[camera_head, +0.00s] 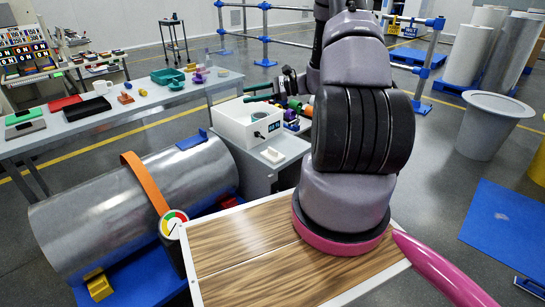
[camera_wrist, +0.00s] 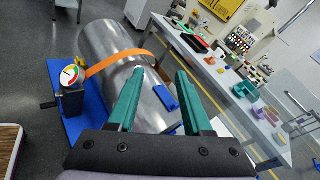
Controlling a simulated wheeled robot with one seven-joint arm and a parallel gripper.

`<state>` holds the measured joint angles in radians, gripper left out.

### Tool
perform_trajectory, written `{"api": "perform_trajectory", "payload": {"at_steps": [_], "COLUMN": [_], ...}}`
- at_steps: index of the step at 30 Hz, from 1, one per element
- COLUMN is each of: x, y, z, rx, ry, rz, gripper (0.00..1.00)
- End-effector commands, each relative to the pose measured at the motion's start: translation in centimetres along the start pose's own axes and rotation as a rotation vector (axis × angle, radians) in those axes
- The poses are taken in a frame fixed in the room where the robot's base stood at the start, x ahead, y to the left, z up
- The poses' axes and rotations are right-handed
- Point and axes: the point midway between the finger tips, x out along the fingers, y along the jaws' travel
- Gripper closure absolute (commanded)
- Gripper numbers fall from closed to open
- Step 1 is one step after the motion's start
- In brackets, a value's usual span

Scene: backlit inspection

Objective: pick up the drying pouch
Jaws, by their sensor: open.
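I cannot pick out the drying pouch for certain. A small flat white item (camera_head: 272,155) lies on the grey cabinet in front of the white box, and I cannot tell whether it is the pouch. My gripper (camera_wrist: 160,74) is open and empty in the wrist view, its two teal fingers spread apart. It points toward the metal cylinder (camera_wrist: 112,58), with nothing between the fingertips but background. In the head view my gripper (camera_head: 250,93) is small and partly hidden behind my arm, above and behind the white box.
A white box with a display (camera_head: 248,122) stands on the grey cabinet (camera_head: 258,178). The metal cylinder with an orange strap (camera_head: 146,182) and a gauge (camera_head: 173,223) lies at left. A long table (camera_head: 75,127) holds several trays and small objects. A grey bin (camera_head: 490,125) stands at right.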

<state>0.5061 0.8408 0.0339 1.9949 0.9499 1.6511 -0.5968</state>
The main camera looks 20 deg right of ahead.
Motion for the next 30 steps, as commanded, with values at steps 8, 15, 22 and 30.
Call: {"api": "perform_trajectory", "payload": {"at_steps": [8,15,22,30], "x": [-3.3,-6.6,-8.2,-6.1], "y": [1.4,6.1,9.5,7.5], "z": [-14.9,-25.9,-30.9,-32.0], "rx": [0.244,0.397,0.462,0.466], "ry": [-0.056,-0.04,-0.013,-0.009], "rz": [-0.384,-0.694,-0.846,-0.863], "gripper": [0.5,0.5,0.5,0.5]}}
